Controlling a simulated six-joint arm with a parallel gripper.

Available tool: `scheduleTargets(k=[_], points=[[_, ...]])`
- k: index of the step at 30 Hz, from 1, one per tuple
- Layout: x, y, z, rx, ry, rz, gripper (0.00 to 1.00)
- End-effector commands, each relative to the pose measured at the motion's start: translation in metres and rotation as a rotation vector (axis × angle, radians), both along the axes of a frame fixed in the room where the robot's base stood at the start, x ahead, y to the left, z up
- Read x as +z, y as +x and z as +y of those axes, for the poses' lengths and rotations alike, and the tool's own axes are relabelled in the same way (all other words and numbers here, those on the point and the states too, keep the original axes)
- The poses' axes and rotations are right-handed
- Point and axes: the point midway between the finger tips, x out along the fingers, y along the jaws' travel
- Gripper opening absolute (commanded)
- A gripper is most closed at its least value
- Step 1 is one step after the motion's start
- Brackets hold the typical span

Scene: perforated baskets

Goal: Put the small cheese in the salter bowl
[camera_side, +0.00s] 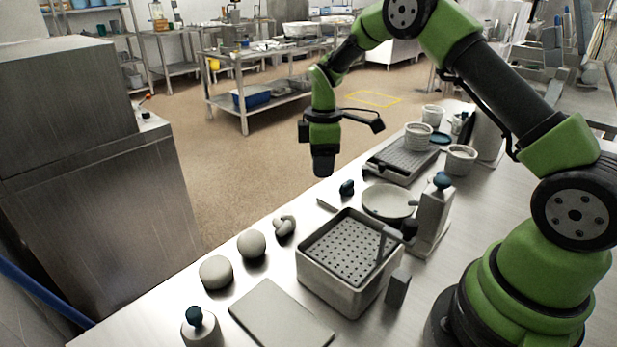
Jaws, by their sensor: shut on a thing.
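My gripper (323,165) hangs pointing down above the table's far edge, behind the perforated basket. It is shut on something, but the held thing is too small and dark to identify. Two rounded grey pieces, one at the front (216,272) and one behind it (251,243), rest on the table left of the basket. I cannot tell whether either is the small cheese. A shallow round grey dish (388,201) sits behind the basket, beside an upright block; it may be the salter bowl. My gripper is to its left and higher.
The perforated basket (311,262) stands mid-table with an upright handle. A flat board (280,318) and a blue-knobbed weight (201,327) lie in front. A mushroom-shaped piece (285,226) is nearby. A tray (403,159) and several cups (461,159) stand at the back.

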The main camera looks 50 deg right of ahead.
Motion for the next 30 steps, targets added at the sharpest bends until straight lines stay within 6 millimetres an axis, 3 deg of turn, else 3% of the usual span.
scheduleTargets(k=[3, 6, 12, 20, 30], points=[[0.008, -0.032, -0.035, -0.009, 0.000, 0.001, 0.21], [0.012, -0.061, -0.058, -0.009, 0.001, 0.001, 0.21], [0.018, -0.105, -0.081, -0.007, 0.001, 0.000, 0.21], [0.008, -0.117, -0.085, -0.001, 0.003, 0.001, 0.21], [-0.033, -0.117, -0.085, -0.001, 0.003, 0.003, 0.21]])
